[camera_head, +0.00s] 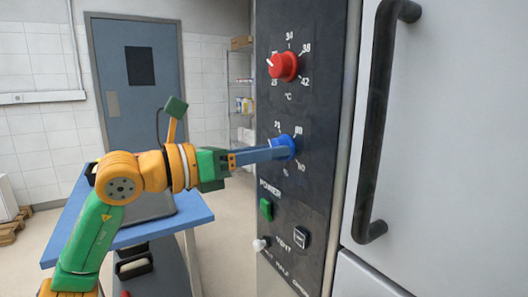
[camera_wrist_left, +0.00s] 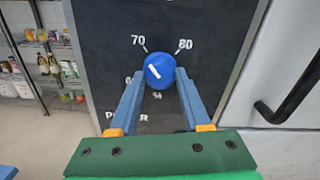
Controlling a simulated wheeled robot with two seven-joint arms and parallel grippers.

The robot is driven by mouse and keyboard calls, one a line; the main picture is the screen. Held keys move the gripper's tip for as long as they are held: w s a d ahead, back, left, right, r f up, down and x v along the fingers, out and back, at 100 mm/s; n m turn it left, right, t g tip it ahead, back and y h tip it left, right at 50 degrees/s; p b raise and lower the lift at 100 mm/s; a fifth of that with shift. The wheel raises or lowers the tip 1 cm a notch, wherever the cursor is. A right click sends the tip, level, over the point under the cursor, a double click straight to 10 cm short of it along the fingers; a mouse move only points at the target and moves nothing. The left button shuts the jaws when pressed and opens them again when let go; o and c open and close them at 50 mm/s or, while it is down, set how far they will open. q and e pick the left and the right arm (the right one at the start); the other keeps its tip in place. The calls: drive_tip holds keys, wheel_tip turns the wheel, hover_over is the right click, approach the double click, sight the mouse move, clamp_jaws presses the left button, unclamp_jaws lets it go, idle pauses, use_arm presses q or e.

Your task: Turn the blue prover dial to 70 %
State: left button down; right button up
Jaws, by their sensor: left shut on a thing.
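The blue prover dial (camera_head: 285,142) is on the dark control panel, below the red dial. My left gripper (camera_head: 277,153) reaches it from the left with its blue fingers. In the left wrist view the dial (camera_wrist_left: 163,66) sits between the two fingertips, and the gripper is shut on it. The dial's white mark lies left of its centre, slanting toward the upper left, roughly between the 60 and 70 marks. The 70 (camera_wrist_left: 138,39) and 80 (camera_wrist_left: 185,44) labels are clear; the 60 is partly covered by a finger. My right gripper is not in view.
The red °C dial (camera_head: 284,66) is above. A green power button (camera_head: 266,209), a light switch (camera_head: 301,237) and a small white knob (camera_head: 261,245) are below. A long black door handle (camera_head: 378,130) stands out on the right. A blue table (camera_head: 193,217) stands behind my arm.

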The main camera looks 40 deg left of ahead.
use_arm(q)
drive_tip(key=c, duration=0.8)
unclamp_jaws()
drive_tip(key=shift+r, duration=0.15)
drive_tip(key=o, duration=0.4)
drive_tip(key=shift+w, duration=0.1)
drive_tip(key=shift+o, duration=0.2)
drive_tip(key=b+v, duration=0.4)
drive_tip(key=v, duration=0.3)
